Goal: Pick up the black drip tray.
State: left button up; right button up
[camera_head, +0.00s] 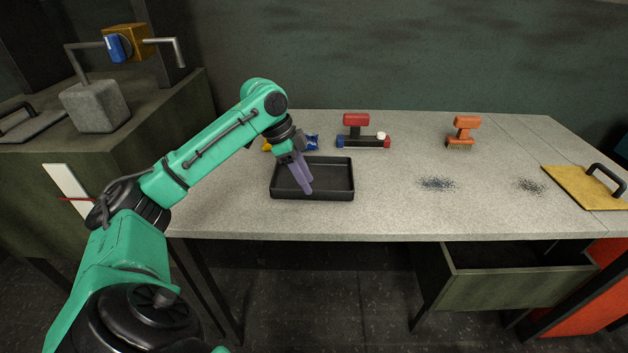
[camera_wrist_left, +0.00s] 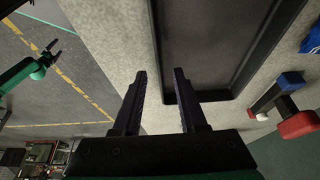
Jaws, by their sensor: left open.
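The black drip tray (camera_head: 338,176) lies flat on the grey bench, a shallow rectangle with low walls. It also shows in the left wrist view (camera_wrist_left: 212,45). My left gripper (camera_head: 308,188) is open and empty, pointing down over the tray's near left part in the head view. In the left wrist view its fingertips (camera_wrist_left: 161,72) lie on either side of one tray wall. I cannot tell how far above the wall they are. A green arm with a small gripper (camera_wrist_left: 53,49), seemingly my right one, shows in the left wrist view, too small to tell its jaws.
Behind the tray are a blue item (camera_head: 312,142) and a red-handled black tool (camera_head: 356,132). An orange brush (camera_head: 462,131), two dark patches of filings and a yellow plate (camera_head: 585,187) with a black handle are to the right. An open drawer (camera_head: 515,285) juts out below.

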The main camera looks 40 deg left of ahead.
pick_arm(q)
jog(key=x, duration=0.3)
jog(key=shift+s+f, duration=0.15)
grip_shut()
dwell(1.1)
